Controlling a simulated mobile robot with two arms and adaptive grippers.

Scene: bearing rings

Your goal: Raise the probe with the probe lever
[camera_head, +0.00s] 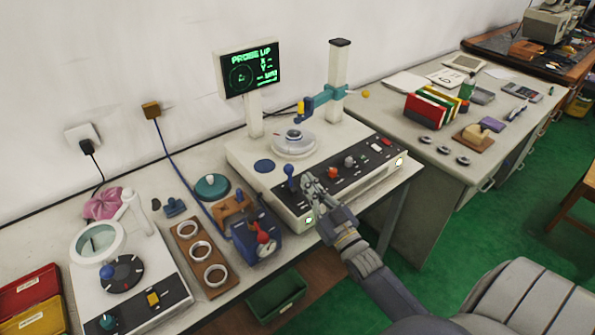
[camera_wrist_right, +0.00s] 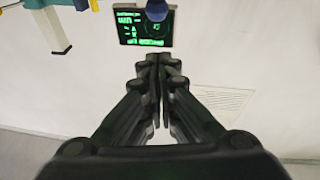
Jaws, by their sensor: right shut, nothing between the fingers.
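The measuring machine (camera_head: 240,160) stands on the white bench, with a dark control panel along its front. The probe lever (camera_head: 289,172), with a blue knob, stands up at the panel's left end. A blue knob (camera_wrist_right: 156,9), seemingly the lever's, shows at the top of the right wrist view. My right gripper (camera_head: 308,182) is shut and empty, over the panel just right of the lever and apart from it. Its fingers (camera_wrist_right: 158,62) meet in the wrist view. The probe (camera_head: 300,109) hangs from a teal arm above the round stage (camera_head: 294,142). The screen (camera_head: 251,70) reads "PROBE UP". My left gripper is out of view.
More knobs, including a red one (camera_head: 332,172), stand on the panel right of my gripper. A blue fixture with a red handle (camera_head: 263,237) and a wooden board of rings (camera_head: 187,230) stand left of the machine. A green bin (camera_head: 276,297) is below.

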